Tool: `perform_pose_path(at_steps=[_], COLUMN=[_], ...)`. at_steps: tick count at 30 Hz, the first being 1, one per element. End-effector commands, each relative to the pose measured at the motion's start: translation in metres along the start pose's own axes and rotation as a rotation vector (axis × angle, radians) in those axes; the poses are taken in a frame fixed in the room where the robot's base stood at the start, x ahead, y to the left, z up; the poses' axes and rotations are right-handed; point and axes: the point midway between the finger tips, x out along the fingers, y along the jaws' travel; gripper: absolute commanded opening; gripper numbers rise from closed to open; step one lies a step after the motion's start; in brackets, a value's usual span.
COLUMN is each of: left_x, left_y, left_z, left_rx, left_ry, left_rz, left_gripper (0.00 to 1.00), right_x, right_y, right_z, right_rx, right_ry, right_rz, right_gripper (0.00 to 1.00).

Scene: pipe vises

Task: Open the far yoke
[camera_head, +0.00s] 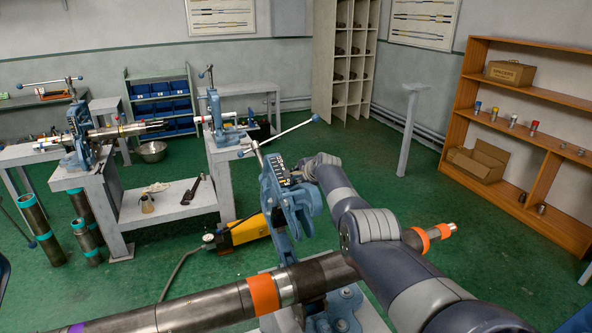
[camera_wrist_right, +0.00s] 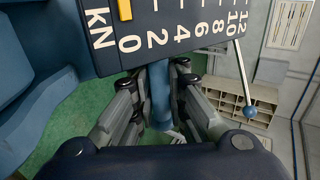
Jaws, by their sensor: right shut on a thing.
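The blue yoke (camera_head: 289,208) of the nearest vise rises behind the pipe (camera_head: 205,308), with its screw handle (camera_head: 287,132) on top. The vise base (camera_head: 342,303) shows below the pipe. My right gripper (camera_head: 292,182) is at the upper part of this yoke. The right wrist view shows its fingers (camera_wrist_right: 158,108) shut around a blue bar (camera_wrist_right: 160,95) of the yoke. A dark scale plate (camera_wrist_right: 170,28) marked KN sits beside the bar, and the handle's blue ball end (camera_wrist_right: 249,111) shows. My arm hides part of the vise. My left gripper is out of view.
Two other blue vises stand on benches at the back, one at left (camera_head: 78,140) and one in the middle (camera_head: 216,118).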

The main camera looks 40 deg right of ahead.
Motion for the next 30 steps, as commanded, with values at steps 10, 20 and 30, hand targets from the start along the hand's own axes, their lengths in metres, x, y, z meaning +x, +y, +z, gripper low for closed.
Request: perform_pose_path(at_steps=[10,20,30], left_x=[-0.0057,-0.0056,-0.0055], left_y=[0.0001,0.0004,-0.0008], left_z=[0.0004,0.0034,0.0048], left_rx=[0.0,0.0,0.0], left_ry=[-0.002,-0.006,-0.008], left_rz=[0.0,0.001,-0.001], left_gripper=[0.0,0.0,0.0], right_x=[-0.0022,-0.0021,-0.0011], right_y=[-0.0024,-0.002,0.0014], right_z=[-0.0015,-0.0014,-0.0007], right_rx=[0.002,0.002,0.0], right_ry=[0.002,0.001,0.0], right_rz=[0.009,0.01,0.016], right_gripper=[0.0,0.26,0.34])
